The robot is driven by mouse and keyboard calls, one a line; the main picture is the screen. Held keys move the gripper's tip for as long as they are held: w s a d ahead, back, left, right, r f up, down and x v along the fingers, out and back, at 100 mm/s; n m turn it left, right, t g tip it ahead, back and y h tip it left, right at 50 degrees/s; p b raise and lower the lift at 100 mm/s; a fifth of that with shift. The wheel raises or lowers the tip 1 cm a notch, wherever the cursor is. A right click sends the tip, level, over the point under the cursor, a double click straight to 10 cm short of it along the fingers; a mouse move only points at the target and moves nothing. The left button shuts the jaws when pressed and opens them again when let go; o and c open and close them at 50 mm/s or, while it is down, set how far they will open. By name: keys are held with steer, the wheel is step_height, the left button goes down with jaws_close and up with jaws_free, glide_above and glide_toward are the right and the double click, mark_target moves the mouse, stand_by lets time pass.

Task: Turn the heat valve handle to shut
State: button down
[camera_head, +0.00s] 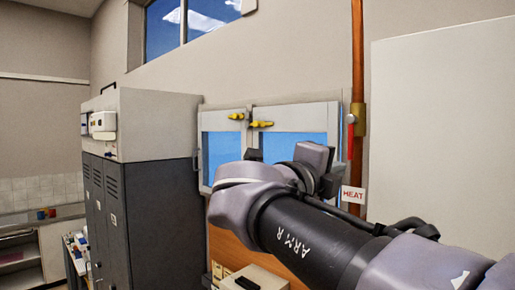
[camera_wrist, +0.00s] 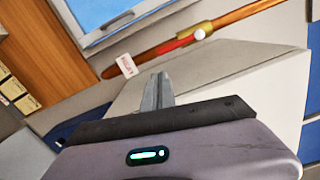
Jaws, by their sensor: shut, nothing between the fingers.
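The heat valve has a brass body (camera_head: 360,119) on a vertical copper pipe (camera_head: 357,50). Its red handle (camera_head: 350,142) hangs down from a pale pivot, roughly parallel with the pipe. A white tag reading HEAT (camera_head: 353,195) is below the handle. In the wrist view the red handle (camera_wrist: 172,46), brass body (camera_wrist: 209,27) and HEAT tag (camera_wrist: 126,65) lie beyond my fingers. My gripper (camera_wrist: 158,78) is shut and empty, apart from the handle. In the head view my gripper (camera_head: 328,165) is left of the pipe, its fingertips hard to make out.
A white panel or cabinet (camera_head: 440,120) stands close to the right of the pipe. A window with yellow latches (camera_head: 262,124) is on the left. Dark lockers (camera_head: 150,215) stand further left. A pale box (camera_head: 255,279) sits low below the window.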

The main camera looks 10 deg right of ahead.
mark_target(351, 139)
steer(key=p+x, duration=0.2)
steer(key=x, duration=0.8)
steer(key=shift+d+f+p, duration=0.15)
steer(key=shift+d+p, duration=0.05)
steer(key=shift+p, duration=0.2)
steer(key=shift+d, duration=0.1)
